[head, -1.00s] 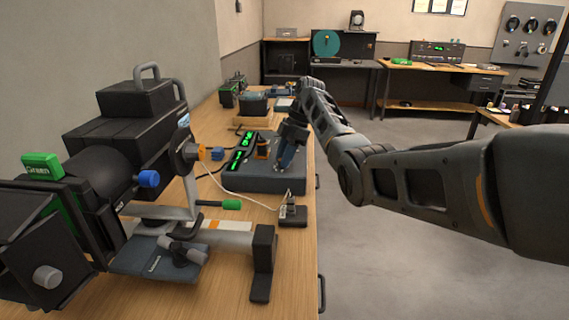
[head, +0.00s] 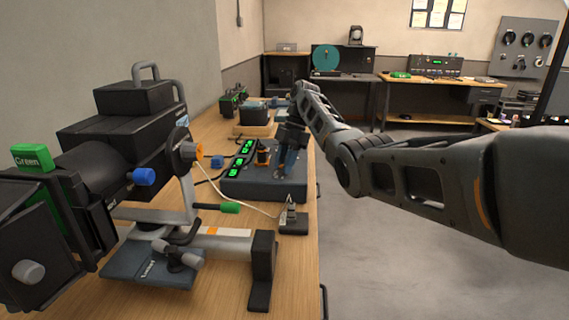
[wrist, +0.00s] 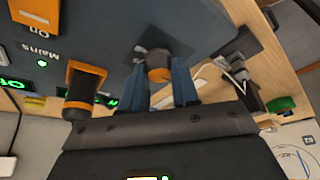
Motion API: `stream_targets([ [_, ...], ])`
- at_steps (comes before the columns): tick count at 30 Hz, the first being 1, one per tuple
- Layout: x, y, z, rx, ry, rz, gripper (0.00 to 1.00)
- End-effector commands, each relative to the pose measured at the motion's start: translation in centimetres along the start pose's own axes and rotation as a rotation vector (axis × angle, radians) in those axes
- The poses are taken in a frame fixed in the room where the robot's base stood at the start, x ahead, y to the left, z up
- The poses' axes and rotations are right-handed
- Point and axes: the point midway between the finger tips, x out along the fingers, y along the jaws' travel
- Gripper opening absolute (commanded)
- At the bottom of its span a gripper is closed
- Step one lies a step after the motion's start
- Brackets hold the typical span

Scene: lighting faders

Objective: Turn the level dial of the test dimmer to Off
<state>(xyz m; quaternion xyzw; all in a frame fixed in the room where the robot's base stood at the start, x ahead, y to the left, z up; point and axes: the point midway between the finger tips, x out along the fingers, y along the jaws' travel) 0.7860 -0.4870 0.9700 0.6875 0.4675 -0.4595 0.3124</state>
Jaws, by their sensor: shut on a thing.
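The test dimmer is a dark grey-blue box (head: 240,185) on the wooden bench in the head view. Its face also fills the upper part of the wrist view (wrist: 95,30). A round dial with an orange part (wrist: 158,66) sits on that face, between my fingertips. My gripper (wrist: 161,78) has blue fingers and is shut on this dial. It shows in the head view (head: 286,170) over the box's right part. A second black-and-orange control (wrist: 85,88) stands beside my fingers, apart from them. I cannot read the dial's markings or setting.
An orange On switch (wrist: 35,12) and a green Mains light (wrist: 42,64) are on the face. A green-lit display (head: 240,158) stands along the box's left side. A plug block (head: 293,220) with a cable is near the bench edge. A large black lamp (head: 120,140) fills the left.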

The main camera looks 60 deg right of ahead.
Motion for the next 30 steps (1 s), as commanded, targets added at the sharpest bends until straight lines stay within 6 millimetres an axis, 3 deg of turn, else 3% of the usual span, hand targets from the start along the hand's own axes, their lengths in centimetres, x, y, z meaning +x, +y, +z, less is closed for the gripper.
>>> stream_targets([
  [2, 0.1, -0.1, 0.1, 0.002, -0.001, -0.001, 0.00],
  [3, 0.1, -0.1, 0.1, 0.002, -0.001, -0.001, 0.32],
  [10, 0.1, 0.0, 0.1, 0.002, 0.000, 0.000, 0.54],
  [20, -0.5, 0.0, 0.1, 0.001, -0.001, 0.002, 0.55],
  [30, -6.0, 0.0, 0.0, 0.003, -0.001, 0.000, 0.55],
])
